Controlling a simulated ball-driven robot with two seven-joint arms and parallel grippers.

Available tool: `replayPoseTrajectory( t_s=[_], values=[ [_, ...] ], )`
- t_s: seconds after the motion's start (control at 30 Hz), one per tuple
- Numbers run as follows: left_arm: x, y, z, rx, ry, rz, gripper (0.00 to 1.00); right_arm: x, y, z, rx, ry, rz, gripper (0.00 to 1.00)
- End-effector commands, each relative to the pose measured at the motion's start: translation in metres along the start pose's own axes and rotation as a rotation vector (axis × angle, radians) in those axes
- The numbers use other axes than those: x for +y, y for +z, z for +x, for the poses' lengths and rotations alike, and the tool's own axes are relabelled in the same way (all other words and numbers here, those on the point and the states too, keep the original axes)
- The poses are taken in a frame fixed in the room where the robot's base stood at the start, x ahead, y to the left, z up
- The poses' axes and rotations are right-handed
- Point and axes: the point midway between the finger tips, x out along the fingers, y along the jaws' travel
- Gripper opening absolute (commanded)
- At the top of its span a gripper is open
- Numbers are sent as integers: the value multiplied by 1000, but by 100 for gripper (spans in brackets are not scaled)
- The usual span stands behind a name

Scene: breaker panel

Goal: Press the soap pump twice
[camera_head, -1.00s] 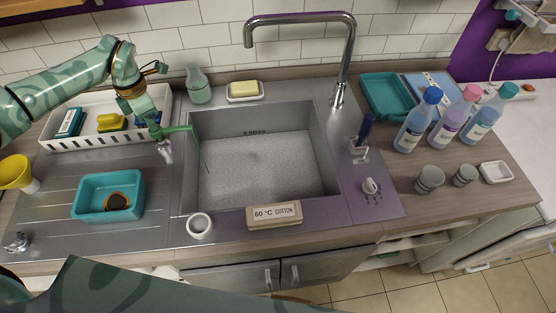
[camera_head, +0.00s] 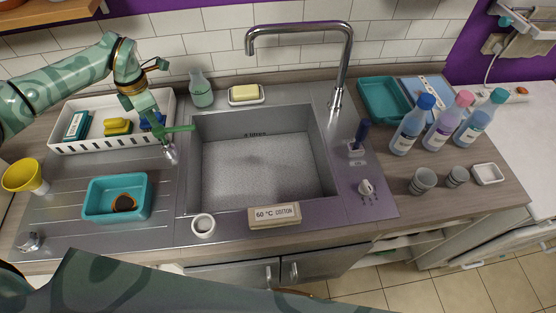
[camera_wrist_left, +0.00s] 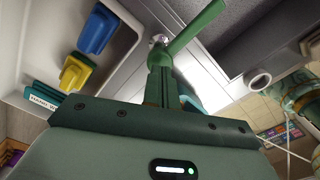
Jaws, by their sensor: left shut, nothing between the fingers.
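The soap pump has a green spout (camera_head: 181,129) that reaches right towards the sink, above a metal base (camera_head: 170,154) at the left edge of the basin. In the wrist view the green spout (camera_wrist_left: 197,27) runs up and to the right, with metal behind it. My left gripper (camera_head: 157,127) is shut and empty, pointing down at the pump's head; its fingers (camera_wrist_left: 162,80) reach the inner end of the spout in the wrist view. I cannot tell whether they touch it. The right gripper is not in view.
The sink basin (camera_head: 262,185) is right of the pump. A white basket (camera_head: 83,146) with sponges stands behind left, a teal tub (camera_head: 101,212) in front, and a white cup (camera_head: 203,226) at the sink's front edge. A pale green bottle (camera_head: 201,92) and soap dish (camera_head: 246,102) stand behind.

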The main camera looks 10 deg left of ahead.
Motion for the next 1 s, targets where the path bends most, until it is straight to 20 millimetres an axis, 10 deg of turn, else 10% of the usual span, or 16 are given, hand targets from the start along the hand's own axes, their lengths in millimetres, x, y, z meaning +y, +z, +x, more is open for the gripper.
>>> replayPoseTrajectory(
  t_s=[1.0],
  values=[
    [0,0,18,0,0,-1,0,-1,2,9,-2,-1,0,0]
  ],
)
